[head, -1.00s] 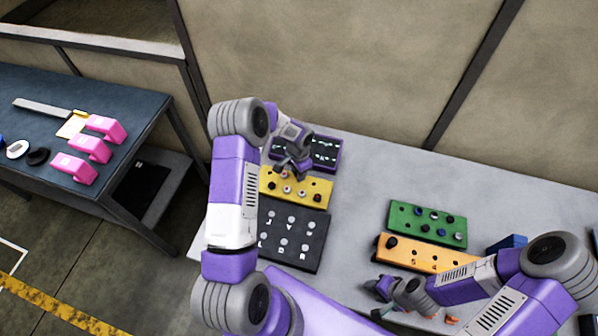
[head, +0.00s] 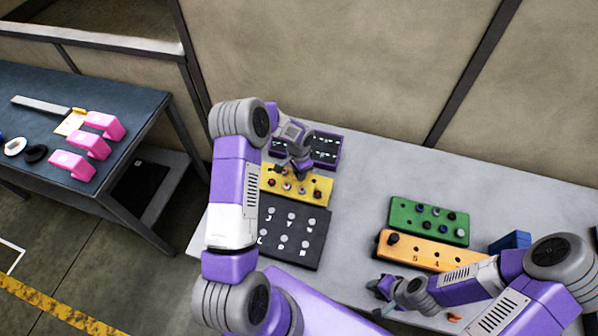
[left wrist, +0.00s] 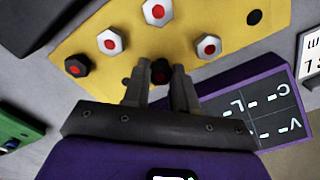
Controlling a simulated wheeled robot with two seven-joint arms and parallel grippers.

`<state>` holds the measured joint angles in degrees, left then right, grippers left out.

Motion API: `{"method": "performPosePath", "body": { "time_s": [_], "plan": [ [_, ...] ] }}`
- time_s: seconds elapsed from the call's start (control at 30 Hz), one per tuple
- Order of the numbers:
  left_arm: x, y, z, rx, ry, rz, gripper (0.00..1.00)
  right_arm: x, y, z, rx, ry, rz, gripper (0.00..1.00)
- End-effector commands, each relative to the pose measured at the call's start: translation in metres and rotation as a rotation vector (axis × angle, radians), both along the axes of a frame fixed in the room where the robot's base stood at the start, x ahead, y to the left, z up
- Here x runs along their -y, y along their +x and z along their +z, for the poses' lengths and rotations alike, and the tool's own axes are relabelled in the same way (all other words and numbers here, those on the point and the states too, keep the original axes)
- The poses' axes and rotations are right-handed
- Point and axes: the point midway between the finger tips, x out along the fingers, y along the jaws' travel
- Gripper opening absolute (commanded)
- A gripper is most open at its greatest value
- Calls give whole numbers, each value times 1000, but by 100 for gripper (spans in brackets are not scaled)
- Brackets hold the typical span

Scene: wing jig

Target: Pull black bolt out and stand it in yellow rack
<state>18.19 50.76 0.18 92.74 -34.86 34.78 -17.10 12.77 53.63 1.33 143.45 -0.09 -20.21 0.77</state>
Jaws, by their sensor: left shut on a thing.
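The yellow rack (head: 318,183) stands on the left part of the grey table and also shows in the left wrist view (left wrist: 105,20). My left gripper (head: 297,169) is over its far edge. In the left wrist view my left gripper (left wrist: 160,88) is shut on a black bolt (left wrist: 160,70) with a reddish centre. I cannot tell whether the bolt's lower end is in a hole or above the rack. Another black bolt (left wrist: 76,66) and several white bolts with red centres (left wrist: 110,41) stand in the rack. My right gripper (head: 378,298) looks open and empty near the table's front edge.
A dark lettered panel (head: 290,232) lies in front of the rack, and a purple tray (head: 326,150) behind it. A green block (head: 400,211), an orange block (head: 425,255) and a blue block (head: 510,241) are at the right. The table's middle is clear.

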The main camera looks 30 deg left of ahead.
Motion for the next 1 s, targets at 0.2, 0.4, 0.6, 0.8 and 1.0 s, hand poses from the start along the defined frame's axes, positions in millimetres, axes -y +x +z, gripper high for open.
{"method": "performPosePath", "body": {
  "time_s": [0.2,0.4,0.6,0.8,1.0],
  "plan": [
    [-1,-4,-8,-12,-1,2,0,0,-2,-11,-13,-1,-3,43],
    [-1,-4,-5,-13,0,1,0,1,-2,-10,-14,-2,-4,43],
    [1,-3,11,-9,0,-1,0,1,-3,-4,-18,-3,-5,43],
    [1,-2,28,-8,1,-1,0,0,-3,3,-20,-3,-4,43],
    [2,-2,35,-8,0,-2,0,0,-4,7,-20,-2,-2,43]
  ]
}}
